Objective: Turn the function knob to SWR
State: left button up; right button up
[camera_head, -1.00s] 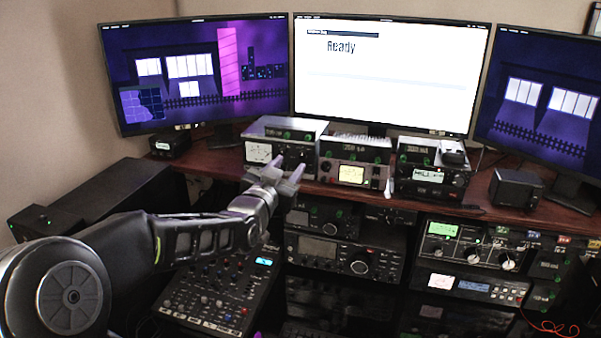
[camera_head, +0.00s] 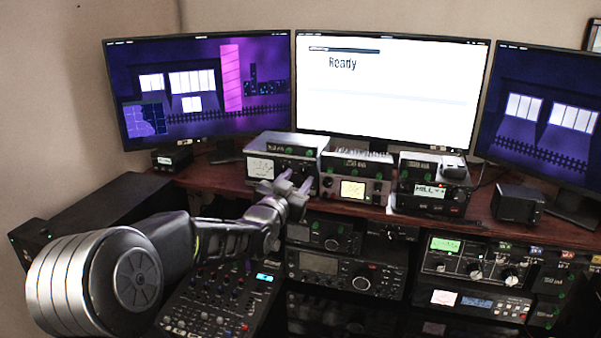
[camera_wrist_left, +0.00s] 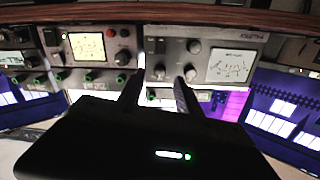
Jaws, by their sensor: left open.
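A grey tuner box with a white meter (camera_head: 260,168) stands on the shelf, below the gap between the left and middle monitors. The knob labels are too small to read, so I cannot tell which is the function knob. My left gripper (camera_head: 296,180) is open in front of the box's right part. Its two fingers (camera_wrist_left: 158,85) point at the knob side, one fingertip close to the lower knob; contact is unclear. My right gripper is not in view.
A second box with a lit yellow meter (camera_head: 353,190) stands close to the right of the tuner. A radio (camera_head: 320,264) and a mixer (camera_head: 220,297) sit below the shelf. Monitors (camera_head: 390,90) stand behind.

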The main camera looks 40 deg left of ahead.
aim_at(304, 171)
pick_arm(q)
jog(key=shift+p+x, duration=0.3)
jog(key=shift+x, duration=1.15)
jog(key=shift+c, duration=0.4)
grip_shut()
